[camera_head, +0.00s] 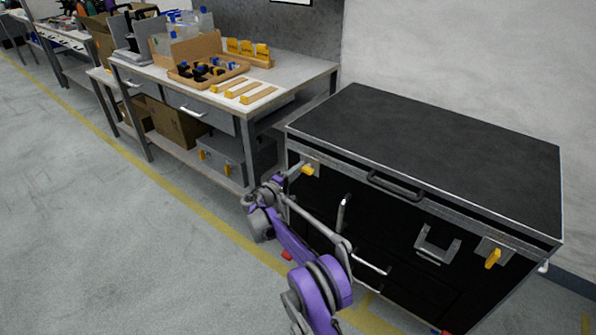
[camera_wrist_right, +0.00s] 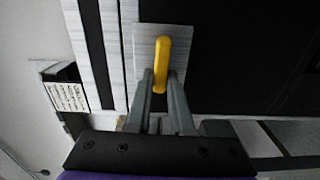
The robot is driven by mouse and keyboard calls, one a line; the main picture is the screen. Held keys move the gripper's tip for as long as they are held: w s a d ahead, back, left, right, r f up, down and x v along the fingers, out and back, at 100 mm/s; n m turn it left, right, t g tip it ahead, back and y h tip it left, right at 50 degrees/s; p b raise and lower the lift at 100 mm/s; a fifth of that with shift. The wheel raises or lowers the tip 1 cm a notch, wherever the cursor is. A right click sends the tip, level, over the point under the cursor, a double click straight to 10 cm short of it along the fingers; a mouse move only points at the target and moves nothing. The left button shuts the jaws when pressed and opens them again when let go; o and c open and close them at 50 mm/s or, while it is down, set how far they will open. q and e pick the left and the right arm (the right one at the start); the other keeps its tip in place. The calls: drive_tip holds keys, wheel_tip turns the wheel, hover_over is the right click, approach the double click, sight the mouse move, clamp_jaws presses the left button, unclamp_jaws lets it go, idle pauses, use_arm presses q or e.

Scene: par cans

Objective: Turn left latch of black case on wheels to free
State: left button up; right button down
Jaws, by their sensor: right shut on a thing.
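The black case (camera_head: 430,155) stands against the wall at the right of the head view, its lid closed. Its left latch (camera_head: 308,170) has a yellow handle on a metal plate near the upper left corner of the front. In the right wrist view the yellow handle (camera_wrist_right: 160,60) points along the view's vertical, and its lower end lies between my fingertips. My right gripper (camera_head: 297,173) is shut on this handle; the fingers (camera_wrist_right: 160,84) flank it on both sides. The right latch (camera_head: 493,258), also with a yellow handle, is untouched. My left gripper is not in view.
A carry handle (camera_head: 395,186) and a metal bracket (camera_head: 437,243) are on the case front. A workbench (camera_head: 300,65) with wooden trays and yellow-ended blocks stands left of the case. A grey box (camera_head: 222,155) is on its lower shelf. The floor in front is free.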

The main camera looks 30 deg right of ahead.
drive_tip(key=shift+f+n, duration=0.1)
drive_tip(key=shift+n, duration=0.2)
drive_tip(key=c, duration=0.8)
unclamp_jaws()
drive_tip(key=p+v, duration=0.2)
drive_tip(key=v, duration=0.8)
drive_tip(key=shift+s+a, duration=0.15)
drive_tip(key=shift+a, duration=0.25)
